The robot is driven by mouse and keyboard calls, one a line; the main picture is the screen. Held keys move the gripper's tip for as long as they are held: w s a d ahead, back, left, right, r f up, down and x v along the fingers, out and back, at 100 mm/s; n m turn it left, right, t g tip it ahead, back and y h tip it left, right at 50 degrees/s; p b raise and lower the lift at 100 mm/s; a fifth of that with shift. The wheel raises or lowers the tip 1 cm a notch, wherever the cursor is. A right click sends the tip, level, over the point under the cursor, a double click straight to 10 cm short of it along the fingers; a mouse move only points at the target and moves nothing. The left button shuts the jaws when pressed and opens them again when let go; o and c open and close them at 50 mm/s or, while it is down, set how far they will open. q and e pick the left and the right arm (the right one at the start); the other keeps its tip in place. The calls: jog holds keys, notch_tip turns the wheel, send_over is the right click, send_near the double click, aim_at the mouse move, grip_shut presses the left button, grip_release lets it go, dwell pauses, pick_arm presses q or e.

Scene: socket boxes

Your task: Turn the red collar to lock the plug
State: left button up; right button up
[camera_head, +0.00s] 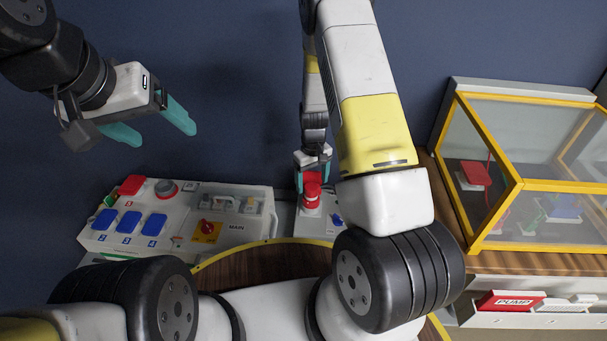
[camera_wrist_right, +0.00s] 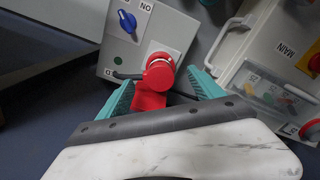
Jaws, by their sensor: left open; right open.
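The red plug with its round red collar (camera_wrist_right: 158,74) is at the face of a small grey socket box (camera_wrist_right: 125,55), with a metal ring showing at its outer end. In the head view the red collar (camera_head: 312,192) also shows on the box (camera_head: 318,225). My right gripper (camera_wrist_right: 161,80) is open, its teal fingers on either side of the red plug. A gap shows beside the collar; whether either finger touches the plug is hidden. In the head view my right gripper (camera_head: 312,180) points down at the box. My left gripper (camera_head: 158,132) is open and empty, above the larger panel.
A white control panel (camera_head: 180,215) with blue and red buttons, a red knob and a MAIN label stands left of the socket box. A blue knob (camera_wrist_right: 127,21) is on the socket box. A yellow-framed clear case (camera_head: 530,170) stands right. My right arm covers part of the table.

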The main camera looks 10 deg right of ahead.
aim_at(310, 196)
notch_tip(310, 196, down, 8)
jog(key=shift+r, duration=0.1)
dwell(0.4)
jog(key=c, duration=1.4)
jog(key=shift+m, duration=0.4)
jog(key=m, duration=0.4)
jog(key=shift+a+m, duration=0.1)
jog(key=shift+m, duration=0.3)
jog(key=m, duration=0.6)
jog(key=shift+w+a, duration=0.1)
jog(key=shift+w, duration=0.05)
jog(key=shift+r+m, duration=0.1)
jog(key=shift+m, duration=0.2)
